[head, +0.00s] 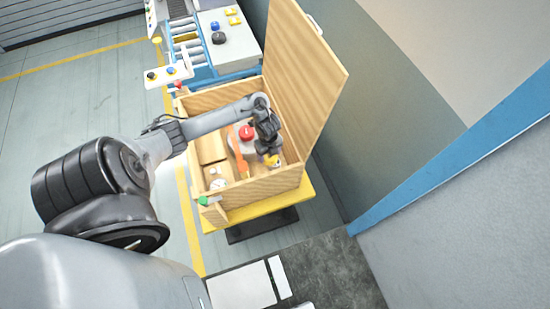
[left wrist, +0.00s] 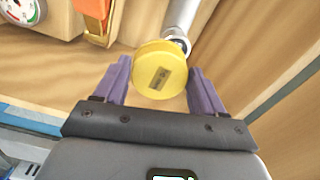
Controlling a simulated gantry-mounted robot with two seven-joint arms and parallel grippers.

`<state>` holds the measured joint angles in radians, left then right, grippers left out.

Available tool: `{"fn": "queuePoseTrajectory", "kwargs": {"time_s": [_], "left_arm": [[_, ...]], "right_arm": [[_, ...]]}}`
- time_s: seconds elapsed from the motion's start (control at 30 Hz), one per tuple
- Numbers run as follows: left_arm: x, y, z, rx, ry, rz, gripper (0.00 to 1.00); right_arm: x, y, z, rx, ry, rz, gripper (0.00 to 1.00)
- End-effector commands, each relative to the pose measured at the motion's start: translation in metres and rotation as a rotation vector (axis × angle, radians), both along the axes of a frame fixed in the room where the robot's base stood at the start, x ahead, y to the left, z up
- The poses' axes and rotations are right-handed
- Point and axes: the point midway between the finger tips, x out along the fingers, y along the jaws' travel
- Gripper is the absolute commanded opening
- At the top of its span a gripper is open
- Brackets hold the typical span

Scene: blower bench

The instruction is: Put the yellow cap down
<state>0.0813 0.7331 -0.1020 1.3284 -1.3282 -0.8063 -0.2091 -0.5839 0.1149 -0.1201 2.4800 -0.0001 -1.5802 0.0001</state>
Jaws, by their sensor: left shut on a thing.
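The yellow cap (left wrist: 158,72) is round with a small dark label, and it sits between the two purple fingers of my left gripper (left wrist: 160,88). The gripper is shut on it. In the head view my left gripper (head: 270,152) is inside the open wooden crate (head: 250,190), near its right side, and the cap (head: 273,161) shows small at the fingertips. Just beyond the cap in the left wrist view is a metal pipe end (left wrist: 180,42); I cannot tell whether the cap touches it. My right gripper is out of view.
The crate's tall lid (head: 305,70) stands open at the right. Inside are an orange strap (head: 240,160), a red knob (head: 246,132) and a round gauge (head: 218,184). The crate stands on a yellow table (head: 262,208). A roller bench (head: 190,50) is behind it.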

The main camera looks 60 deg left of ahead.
Motion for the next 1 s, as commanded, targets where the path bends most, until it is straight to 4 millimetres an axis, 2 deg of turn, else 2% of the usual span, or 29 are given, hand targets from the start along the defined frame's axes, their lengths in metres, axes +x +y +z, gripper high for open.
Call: {"fn": "queuePoseTrajectory", "kwargs": {"time_s": [0.1, 0.23, 0.37, 0.67, 1.0], "left_arm": [[0.016, -0.001, -0.011, -0.001, 0.000, 0.001, 0.37], [0.025, 0.000, -0.015, 0.000, 0.000, 0.000, 0.37], [0.026, -0.001, -0.020, 0.000, 0.003, 0.000, 0.37], [0.026, -0.001, -0.054, 0.000, 0.002, -0.001, 0.36], [0.026, 0.000, -0.056, 0.002, 0.001, -0.001, 0.36]], "right_arm": [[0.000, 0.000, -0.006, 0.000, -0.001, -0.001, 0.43], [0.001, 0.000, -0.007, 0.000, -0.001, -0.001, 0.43], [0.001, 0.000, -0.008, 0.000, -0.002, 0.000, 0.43], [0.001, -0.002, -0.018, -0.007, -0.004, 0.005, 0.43], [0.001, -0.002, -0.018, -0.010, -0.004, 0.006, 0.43]]}}
